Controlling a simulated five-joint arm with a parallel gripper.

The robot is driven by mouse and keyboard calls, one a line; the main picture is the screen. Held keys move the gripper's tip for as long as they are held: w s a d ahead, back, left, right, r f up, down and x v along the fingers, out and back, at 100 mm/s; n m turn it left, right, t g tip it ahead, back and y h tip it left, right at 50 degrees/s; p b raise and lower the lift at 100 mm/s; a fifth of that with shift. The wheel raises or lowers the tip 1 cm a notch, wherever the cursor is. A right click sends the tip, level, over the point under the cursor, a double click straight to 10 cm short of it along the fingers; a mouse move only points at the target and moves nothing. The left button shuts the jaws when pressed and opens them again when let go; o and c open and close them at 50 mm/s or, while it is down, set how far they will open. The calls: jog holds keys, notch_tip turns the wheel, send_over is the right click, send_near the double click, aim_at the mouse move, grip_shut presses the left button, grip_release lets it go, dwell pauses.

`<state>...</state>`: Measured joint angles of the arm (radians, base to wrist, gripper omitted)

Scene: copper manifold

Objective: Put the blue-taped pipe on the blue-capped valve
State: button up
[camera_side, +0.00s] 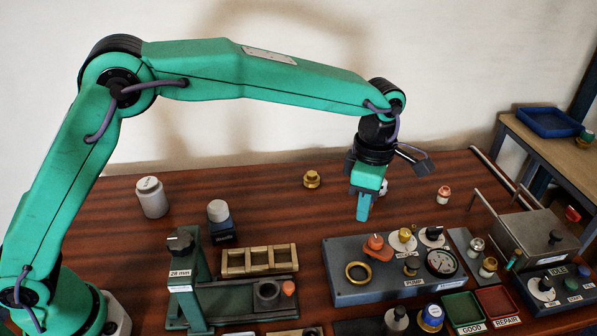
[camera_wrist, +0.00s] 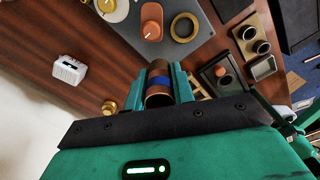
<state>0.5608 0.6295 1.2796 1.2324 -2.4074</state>
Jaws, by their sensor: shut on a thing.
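My gripper (camera_wrist: 165,86) is shut on a copper pipe (camera_wrist: 158,69) with a blue tape band, seen between its fingers in the wrist view. In the side view my gripper (camera_side: 363,206) points down, behind the rear left edge of the grey pump panel (camera_side: 340,290); the pipe cannot be made out there. A round piece with a blue and white top and a brass-coloured rim (camera_side: 431,317) stands at the front edge of the side view. I cannot tell for sure whether it is the blue-capped valve. The gripper is well apart from it.
The pump panel carries an orange knob (camera_side: 375,242), a brass ring (camera_side: 358,272) and a gauge (camera_side: 441,262). A wooden rack (camera_side: 259,261) and a green fixture (camera_side: 183,282) stand left. Green (camera_side: 463,308) and red (camera_side: 497,301) trays lie front right.

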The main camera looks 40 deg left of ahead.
jog(key=s+d+r+m, duration=0.1)
jog(key=s+d+m, duration=0.2)
jog(key=s+d, duration=0.65)
jog(key=s+d+m, duration=0.2)
jog(key=s+d, duration=0.4)
jog(key=d, duration=0.6)
send_over(435, 311)
notch_tip(435, 311, down, 7)
jog(key=shift+r, duration=0.1)
jog(key=shift+f, duration=2)
jog(key=shift+f, duration=0.1)
jog(key=o, duration=1)
